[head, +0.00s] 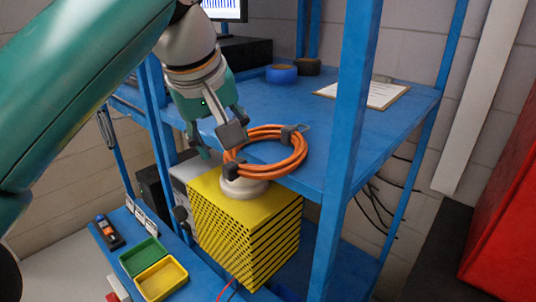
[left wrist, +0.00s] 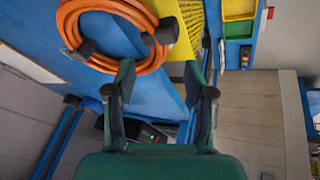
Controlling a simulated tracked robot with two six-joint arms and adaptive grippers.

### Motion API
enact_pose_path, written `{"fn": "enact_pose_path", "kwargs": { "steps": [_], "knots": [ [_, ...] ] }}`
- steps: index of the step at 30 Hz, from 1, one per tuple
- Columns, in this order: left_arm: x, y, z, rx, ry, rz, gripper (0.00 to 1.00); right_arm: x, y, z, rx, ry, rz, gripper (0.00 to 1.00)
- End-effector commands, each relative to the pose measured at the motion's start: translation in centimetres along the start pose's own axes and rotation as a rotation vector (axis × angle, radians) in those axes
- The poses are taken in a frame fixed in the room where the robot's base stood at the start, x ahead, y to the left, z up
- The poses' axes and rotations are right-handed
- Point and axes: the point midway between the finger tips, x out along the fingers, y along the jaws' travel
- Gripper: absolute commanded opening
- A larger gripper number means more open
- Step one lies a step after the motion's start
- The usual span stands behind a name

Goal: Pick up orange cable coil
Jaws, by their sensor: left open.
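The orange cable coil (head: 272,169) is a ring of several loops with dark clips. In the head view it is at the front edge of the blue shelf, its near side overlapping a pale round knob on a yellow slatted block. I cannot tell exactly what bears it. My left gripper (head: 212,139) is open, at the coil's left side, with one dark fingertip close to the ring. In the left wrist view the coil (left wrist: 66,24) shows at the upper left, beyond the left finger of the open gripper (left wrist: 158,72). Nothing is between the fingers. My right gripper is out of view.
A blue upright post (head: 350,115) stands right of the coil. The yellow block (head: 245,235) is below it. A blue tape roll (head: 281,74), a dark roll (head: 307,66) and a clipboard (head: 365,94) lie farther back. Green (head: 144,256) and yellow (head: 161,278) trays are lower left.

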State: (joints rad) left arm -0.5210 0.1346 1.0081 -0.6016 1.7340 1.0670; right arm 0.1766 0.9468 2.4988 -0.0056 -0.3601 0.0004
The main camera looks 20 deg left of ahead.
Motion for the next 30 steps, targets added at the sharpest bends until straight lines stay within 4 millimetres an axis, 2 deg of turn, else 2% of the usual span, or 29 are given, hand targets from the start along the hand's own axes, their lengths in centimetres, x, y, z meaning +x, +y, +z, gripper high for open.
{"fn": "enact_pose_path", "kwargs": {
  "steps": [10, 20, 27, 30],
  "knots": [
    [4.4, 0.3, 0.2, -0.001, -0.001, -0.003, 0.54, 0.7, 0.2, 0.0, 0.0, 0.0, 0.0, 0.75],
    [5.0, 0.3, 0.2, -0.001, 0.0, 0.0, 0.54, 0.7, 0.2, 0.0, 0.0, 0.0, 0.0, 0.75],
    [5.0, 0.3, 0.2, -0.001, 0.0, 0.0, 0.14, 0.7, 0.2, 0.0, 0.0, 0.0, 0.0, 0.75],
    [5.0, 0.3, 0.2, -0.002, 0.0, -0.001, 0.0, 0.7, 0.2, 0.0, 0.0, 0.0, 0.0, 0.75]
  ]
}}
